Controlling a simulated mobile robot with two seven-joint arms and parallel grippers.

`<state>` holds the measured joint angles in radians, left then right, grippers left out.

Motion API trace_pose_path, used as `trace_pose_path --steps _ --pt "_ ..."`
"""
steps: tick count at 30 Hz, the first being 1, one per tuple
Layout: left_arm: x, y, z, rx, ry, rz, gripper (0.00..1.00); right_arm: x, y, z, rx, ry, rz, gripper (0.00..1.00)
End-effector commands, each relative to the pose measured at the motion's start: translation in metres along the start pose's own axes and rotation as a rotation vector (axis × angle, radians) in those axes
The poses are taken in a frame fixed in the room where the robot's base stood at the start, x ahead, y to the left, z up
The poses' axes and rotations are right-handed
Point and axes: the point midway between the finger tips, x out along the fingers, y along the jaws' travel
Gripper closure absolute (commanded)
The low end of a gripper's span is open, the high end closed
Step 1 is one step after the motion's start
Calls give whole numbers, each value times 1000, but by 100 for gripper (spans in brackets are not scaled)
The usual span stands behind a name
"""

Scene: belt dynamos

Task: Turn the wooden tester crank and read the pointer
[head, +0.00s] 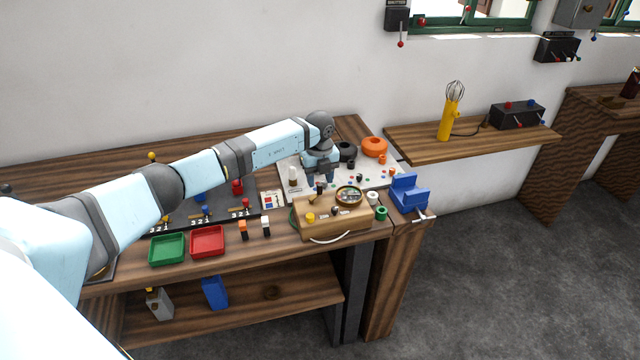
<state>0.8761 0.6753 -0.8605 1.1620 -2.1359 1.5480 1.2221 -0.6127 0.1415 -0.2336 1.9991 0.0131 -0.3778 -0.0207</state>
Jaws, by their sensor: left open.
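The wooden tester (335,227) is a light brown box on the front right part of the bench. A round brass-rimmed dial (349,195) sits on its top; its pointer is too small to read. A yellow knob (310,217) is at its front left. A small upright dark and brown handle (319,188), seemingly the crank, stands at the tester's back edge. My left gripper (320,181) points down, open, right at this handle; I cannot tell whether the fingers are around it or touching it. My right gripper is not in view.
A green tray (167,249) and a red tray (207,241) lie to the left. A blue holder (408,193) stands at the bench's right end. Orange (374,147) and black coils lie behind on a pale board. A wall shelf (470,143) is at the right.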

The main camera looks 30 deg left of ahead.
Motion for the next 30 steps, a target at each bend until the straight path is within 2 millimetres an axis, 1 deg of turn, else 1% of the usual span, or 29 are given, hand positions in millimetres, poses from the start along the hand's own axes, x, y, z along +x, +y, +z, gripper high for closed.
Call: trace_pose_path --steps 1,3,7,11,17,18,23,24,30 --pt "8 0 -1 0 2 1 55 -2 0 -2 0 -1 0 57" --pt "17 0 0 -1 2 1 55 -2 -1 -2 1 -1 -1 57" --pt "28 0 0 0 1 0 55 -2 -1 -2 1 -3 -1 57" --pt "32 0 0 1 0 0 55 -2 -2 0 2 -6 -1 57" --pt "32 0 0 1 0 0 55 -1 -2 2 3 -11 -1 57" --pt "32 0 0 1 0 0 59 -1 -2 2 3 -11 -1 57" --pt "32 0 0 1 0 -1 96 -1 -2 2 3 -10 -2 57" --pt "32 0 0 1 0 -1 100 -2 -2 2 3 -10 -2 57" --pt "32 0 0 8 0 -1 100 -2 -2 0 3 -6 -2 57"
